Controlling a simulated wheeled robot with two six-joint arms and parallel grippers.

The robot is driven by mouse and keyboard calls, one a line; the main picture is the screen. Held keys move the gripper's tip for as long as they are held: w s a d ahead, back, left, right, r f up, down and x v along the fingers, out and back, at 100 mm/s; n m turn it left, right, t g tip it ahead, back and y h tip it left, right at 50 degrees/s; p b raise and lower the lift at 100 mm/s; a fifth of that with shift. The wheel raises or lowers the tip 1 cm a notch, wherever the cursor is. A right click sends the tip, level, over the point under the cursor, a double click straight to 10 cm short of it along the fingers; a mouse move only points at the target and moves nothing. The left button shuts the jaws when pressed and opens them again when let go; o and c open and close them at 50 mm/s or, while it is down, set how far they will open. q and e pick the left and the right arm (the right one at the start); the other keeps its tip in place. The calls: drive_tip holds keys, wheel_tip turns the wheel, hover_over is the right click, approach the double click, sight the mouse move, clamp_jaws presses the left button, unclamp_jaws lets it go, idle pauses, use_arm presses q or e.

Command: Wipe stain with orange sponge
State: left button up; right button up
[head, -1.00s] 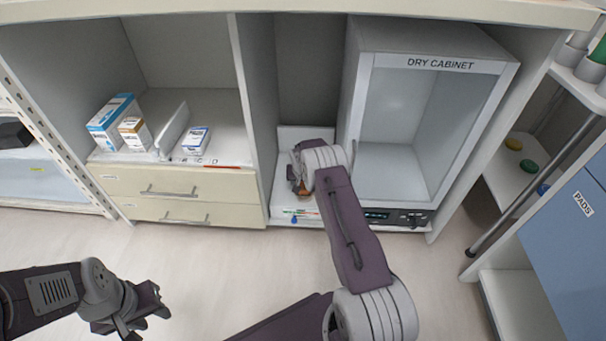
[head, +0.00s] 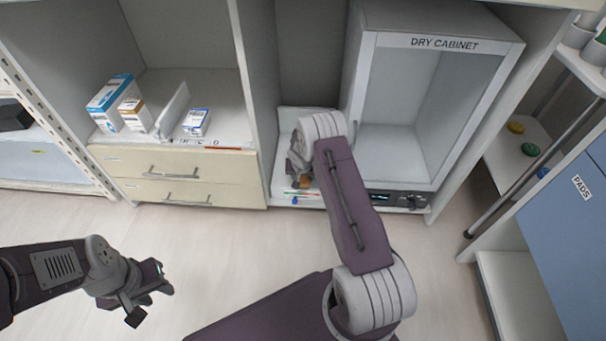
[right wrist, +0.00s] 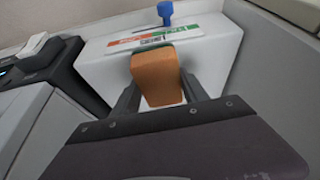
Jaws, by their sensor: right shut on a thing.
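The orange sponge (right wrist: 157,75) is between the two fingers of my right gripper (right wrist: 158,98), which is shut on it. In the head view the sponge (head: 304,182) shows only in part beside my right wrist. It is over the white surface (right wrist: 100,55) in the narrow bay left of the dry cabinet. I cannot tell whether it touches that surface. No stain is visible; my arm and the sponge hide part of the surface. My left gripper (head: 150,295) is open and empty over the floor at the lower left.
The dry cabinet (head: 435,100) stands right of my right arm. A blue item (right wrist: 165,12) and a label strip (right wrist: 155,40) are at the white surface's edge. Boxes (head: 115,103) and a divider (head: 172,110) stand on the left shelf above drawers (head: 170,172).

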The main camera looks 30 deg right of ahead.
drive_tip(key=shift+s+a+f+b, duration=0.25)
drive_tip(key=shift+s+a+b, duration=0.3)
drive_tip(key=shift+b, duration=0.7)
drive_tip(key=shift+s+r, duration=0.15)
drive_tip(key=shift+s, duration=0.2)
drive_tip(key=shift+a, duration=0.1)
